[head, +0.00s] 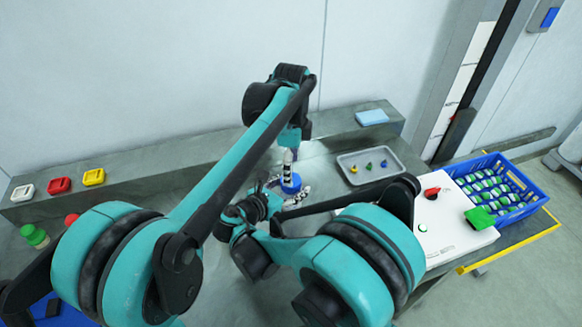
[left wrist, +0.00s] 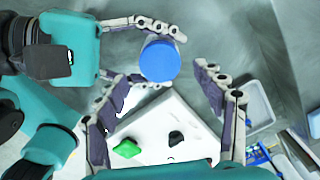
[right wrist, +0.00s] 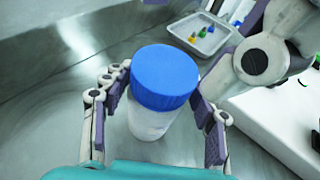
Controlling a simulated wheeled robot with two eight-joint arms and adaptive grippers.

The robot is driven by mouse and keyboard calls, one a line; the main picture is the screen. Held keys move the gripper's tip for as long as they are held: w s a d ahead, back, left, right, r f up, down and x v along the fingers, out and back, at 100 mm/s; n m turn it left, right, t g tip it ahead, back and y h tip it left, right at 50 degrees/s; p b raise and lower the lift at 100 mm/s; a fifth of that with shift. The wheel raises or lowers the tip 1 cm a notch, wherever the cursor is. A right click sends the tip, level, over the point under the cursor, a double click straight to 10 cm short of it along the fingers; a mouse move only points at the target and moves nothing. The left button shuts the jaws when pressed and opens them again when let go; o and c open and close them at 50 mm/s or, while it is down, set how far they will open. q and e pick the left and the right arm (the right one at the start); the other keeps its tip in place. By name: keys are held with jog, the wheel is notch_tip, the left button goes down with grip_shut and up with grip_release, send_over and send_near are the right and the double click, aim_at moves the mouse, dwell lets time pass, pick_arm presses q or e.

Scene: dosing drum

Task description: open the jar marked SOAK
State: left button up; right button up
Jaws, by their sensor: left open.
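A jar with a blue lid (right wrist: 165,77) and a whitish, translucent body (right wrist: 150,122) stands on the grey worktop. Its lid also shows in the left wrist view (left wrist: 160,62) and, small, in the head view (head: 291,184). No lettering is readable on it. My right gripper (right wrist: 155,105) has its fingers closed in on both sides of the jar body, below the lid. My left gripper (left wrist: 163,98) is open over the jar, its fingers spread to either side and apart from the lid. In the head view my left arm partly hides the left gripper.
A grey tray (head: 345,161) with small coloured pieces lies right of the jar. Further right are a white box (head: 435,238) with red and green parts and a blue crate (head: 536,200) of several containers. A raised ledge (head: 160,178) runs behind the worktop.

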jog(key=shift+o, duration=0.8)
